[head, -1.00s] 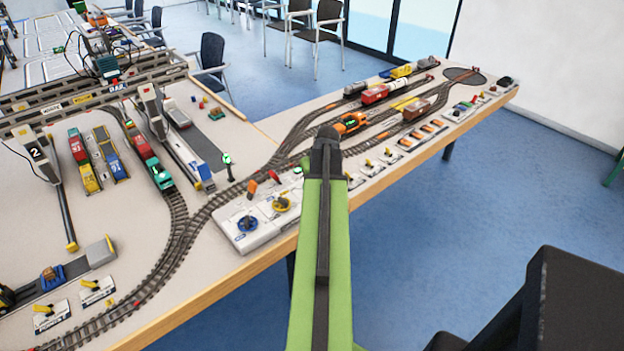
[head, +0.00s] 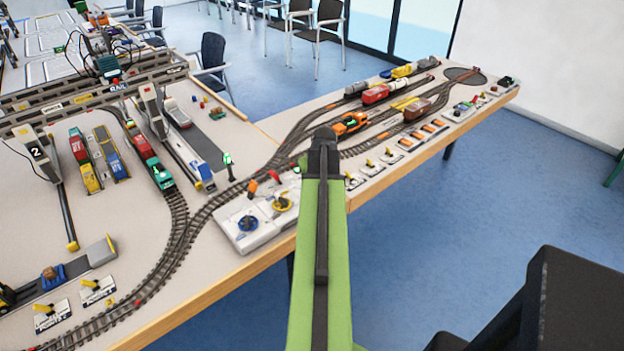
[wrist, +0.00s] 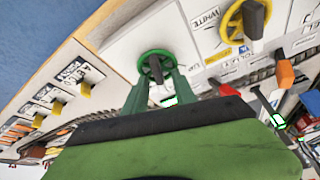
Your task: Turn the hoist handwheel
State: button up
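A green handwheel with a dark grip bar across its hub (wrist: 155,66) sits on a white panel in the wrist view. My gripper (wrist: 157,80) has its two green fingers reaching down to this wheel, one on each side of the bar. Whether they press on the bar is too small to tell. A yellow handwheel (wrist: 243,22) stands to its right, and it also shows in the head view (head: 283,203). A blue handwheel (head: 248,223) is left of it in the head view. My arm hides the green wheel there. I cannot read a hoist label.
Yellow levers (wrist: 85,89) line the panels to the left in the wrist view. A gantry crane (head: 95,85) and trains occupy the table.

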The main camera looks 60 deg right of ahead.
jog(key=p+v, duration=1.6)
jog(key=v, duration=0.1)
jog(key=shift+r, duration=0.25)
jog(key=shift+s+a, duration=0.1)
